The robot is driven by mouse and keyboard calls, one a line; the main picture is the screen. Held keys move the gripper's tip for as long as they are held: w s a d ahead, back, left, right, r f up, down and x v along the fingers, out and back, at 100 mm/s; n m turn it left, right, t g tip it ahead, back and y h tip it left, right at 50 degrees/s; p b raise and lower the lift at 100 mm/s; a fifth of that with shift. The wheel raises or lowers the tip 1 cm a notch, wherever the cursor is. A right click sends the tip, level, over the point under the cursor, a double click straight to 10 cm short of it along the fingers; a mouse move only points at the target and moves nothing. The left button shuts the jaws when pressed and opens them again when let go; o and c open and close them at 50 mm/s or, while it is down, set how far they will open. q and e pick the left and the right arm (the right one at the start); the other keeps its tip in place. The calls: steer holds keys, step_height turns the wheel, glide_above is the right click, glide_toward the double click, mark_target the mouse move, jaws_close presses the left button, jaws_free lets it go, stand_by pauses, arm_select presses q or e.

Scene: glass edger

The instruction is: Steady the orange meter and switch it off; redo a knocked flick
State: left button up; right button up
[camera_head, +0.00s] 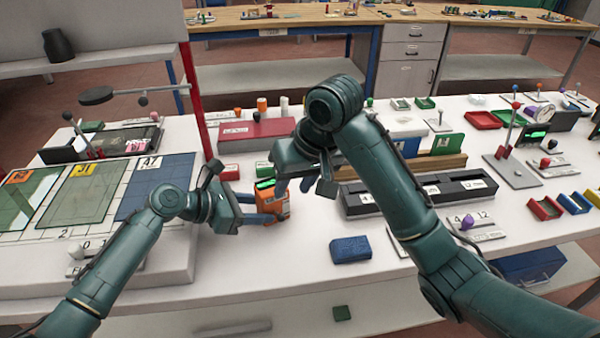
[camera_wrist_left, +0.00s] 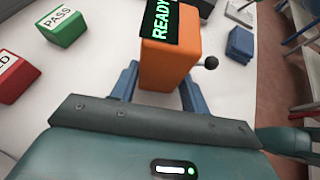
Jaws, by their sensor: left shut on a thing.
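The orange meter (camera_head: 272,204) stands upright on the white table in the head view. In the left wrist view the meter (camera_wrist_left: 168,62) shows a black screen reading READY in green, and a black ball-tipped lever (camera_wrist_left: 210,62) on its right side. My left gripper (camera_head: 264,208) is shut on the meter, with its blue fingers on either side of the body. My right gripper (camera_head: 293,185) is just right of the meter's top, its fingers apart and nothing seen between them. The lever is hidden in the head view.
Glass panels (camera_head: 80,193) lie at left, and a black slotted rack (camera_head: 420,192) is at right.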

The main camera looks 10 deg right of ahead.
mark_target(281, 215)
steer(key=shift+v, duration=1.65)
steer(key=shift+s, duration=0.1)
steer(key=shift+a, duration=0.25)
steer(key=c, duration=0.3)
steer(key=a+m, duration=0.1)
steer(key=a+f+m+g+h, duration=0.1)
steer(key=a, duration=0.1)
steer(key=a+f+m, duration=0.1)
steer(key=shift+w+a+g, duration=0.15)
steer(key=shift+w+g, duration=0.15)
steer(key=shift+g, duration=0.1)
jaws_close()
steer(key=m, duration=0.2)
steer(key=w+d+f+m+h, duration=0.1)
steer(key=m, duration=0.1)
steer(key=w+f+m+g+h, duration=0.1)
steer(key=m, duration=0.1)
steer(key=shift+d+f, duration=0.15)
steer(key=shift+d, duration=0.05)
steer(key=shift+f, duration=2.3)
